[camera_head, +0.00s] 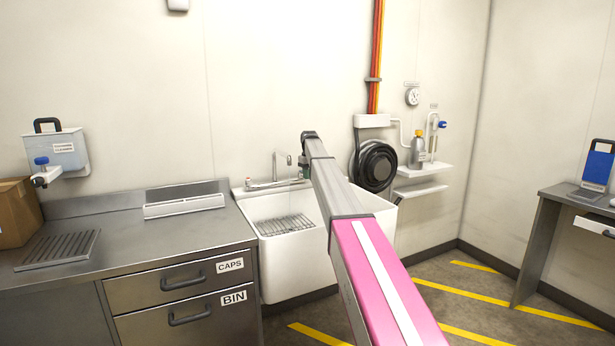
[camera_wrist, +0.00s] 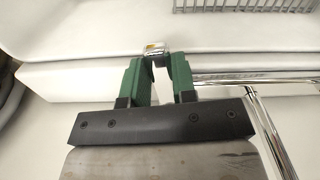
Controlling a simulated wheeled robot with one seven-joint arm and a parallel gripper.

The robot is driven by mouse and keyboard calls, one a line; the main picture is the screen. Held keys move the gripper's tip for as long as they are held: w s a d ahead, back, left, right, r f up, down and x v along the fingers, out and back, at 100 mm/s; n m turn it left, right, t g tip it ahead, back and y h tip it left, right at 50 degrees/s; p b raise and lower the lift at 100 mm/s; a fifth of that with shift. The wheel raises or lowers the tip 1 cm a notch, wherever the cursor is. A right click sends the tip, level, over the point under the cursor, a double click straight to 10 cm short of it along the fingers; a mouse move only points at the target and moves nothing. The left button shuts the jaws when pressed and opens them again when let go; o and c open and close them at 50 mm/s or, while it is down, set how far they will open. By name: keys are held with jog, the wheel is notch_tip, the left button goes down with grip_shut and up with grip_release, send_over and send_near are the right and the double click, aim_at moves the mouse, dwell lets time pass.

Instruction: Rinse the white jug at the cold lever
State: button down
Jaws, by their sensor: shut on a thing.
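My gripper (camera_wrist: 158,62) has green fingers, shut on a small chrome tap lever (camera_wrist: 155,47) with an orange-yellow mark on its top. Whether the mark means cold, I cannot tell. In the head view my gripper (camera_head: 304,172) is mostly hidden behind my arm, at the right end of the chrome tap (camera_head: 272,183). The tap is above the white sink (camera_head: 285,262), and its pipes also show in the wrist view (camera_wrist: 262,115). I see no white jug in either view; my arm hides the right part of the sink.
A wire rack (camera_head: 285,224) lies in the sink. A steel counter (camera_head: 140,240) with drawers stands to the left, with a cardboard box (camera_head: 18,212). A black hose reel (camera_head: 376,166) and a shelf (camera_head: 425,169) with a bottle are right of the sink. Striped floor lies open at right.

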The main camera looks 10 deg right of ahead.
jog(key=shift+w+d+n, duration=0.25)
jog(key=shift+d+n, duration=0.15)
jog(key=shift+n, duration=0.3)
jog(key=c, duration=0.9)
grip_release()
jog(key=shift+r, duration=0.15)
notch_tip(320, 180, up, 11)
jog(key=shift+f, duration=0.2)
jog(key=shift+s, duration=0.1)
